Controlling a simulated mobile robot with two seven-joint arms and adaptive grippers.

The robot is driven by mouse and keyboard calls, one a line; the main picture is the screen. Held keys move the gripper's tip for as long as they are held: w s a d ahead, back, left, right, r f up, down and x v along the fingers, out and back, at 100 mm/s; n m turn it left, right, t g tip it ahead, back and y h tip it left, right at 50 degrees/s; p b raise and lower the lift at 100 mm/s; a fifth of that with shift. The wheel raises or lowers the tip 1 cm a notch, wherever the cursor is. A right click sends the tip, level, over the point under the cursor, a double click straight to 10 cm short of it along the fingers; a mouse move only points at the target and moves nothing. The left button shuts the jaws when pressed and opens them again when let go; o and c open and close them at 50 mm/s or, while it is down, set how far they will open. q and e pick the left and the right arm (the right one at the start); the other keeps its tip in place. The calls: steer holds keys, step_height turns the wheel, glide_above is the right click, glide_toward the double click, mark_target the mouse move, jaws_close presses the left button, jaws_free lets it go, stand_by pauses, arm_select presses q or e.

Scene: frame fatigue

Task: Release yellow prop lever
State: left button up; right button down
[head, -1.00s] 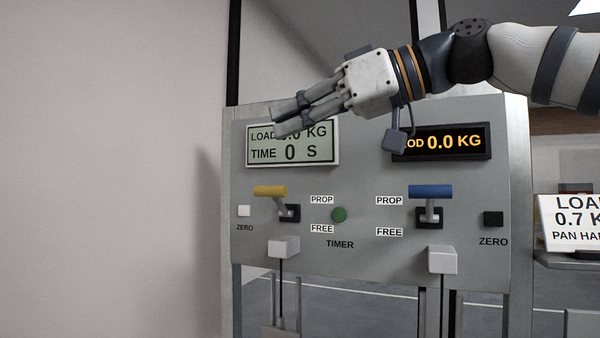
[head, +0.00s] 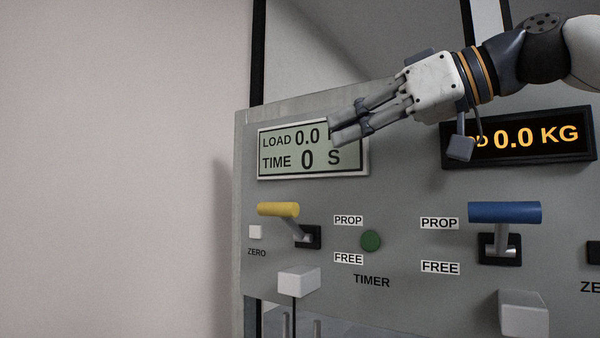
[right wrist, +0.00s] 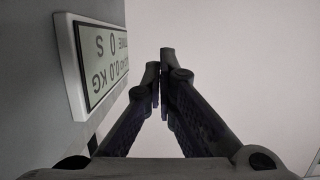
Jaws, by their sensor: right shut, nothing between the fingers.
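The yellow prop lever (head: 278,209) sticks out of a black slot on the left of the grey panel. Its handle is level with the PROP label (head: 348,220), above the FREE label (head: 348,258). My right gripper (head: 334,130) is shut and empty, above and to the right of the yellow lever. It is in front of the left display (head: 265,166) and hides part of its text. In the right wrist view its fingers (right wrist: 160,85) meet, with the display (right wrist: 70,60) at their left. My left gripper is not in view.
A blue lever (head: 505,212) stands at the right, also by a PROP label. A green timer button (head: 371,240) and a white zero button (head: 255,232) flank the yellow lever. The orange display (head: 545,137) reads 0.0 KG.

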glide_above(291, 203)
steer(key=w, duration=0.2)
steer(key=f, duration=0.2)
steer(key=shift+s+a+f, duration=0.15)
steer(key=shift+s+f, duration=0.05)
steer(key=shift+f, duration=0.2)
steer(key=f, duration=0.3)
steer(key=shift+s+d, duration=0.15)
steer(key=shift+d, duration=0.05)
steer(key=shift+a+f, duration=0.1)
steer(key=shift+f, duration=0.25)
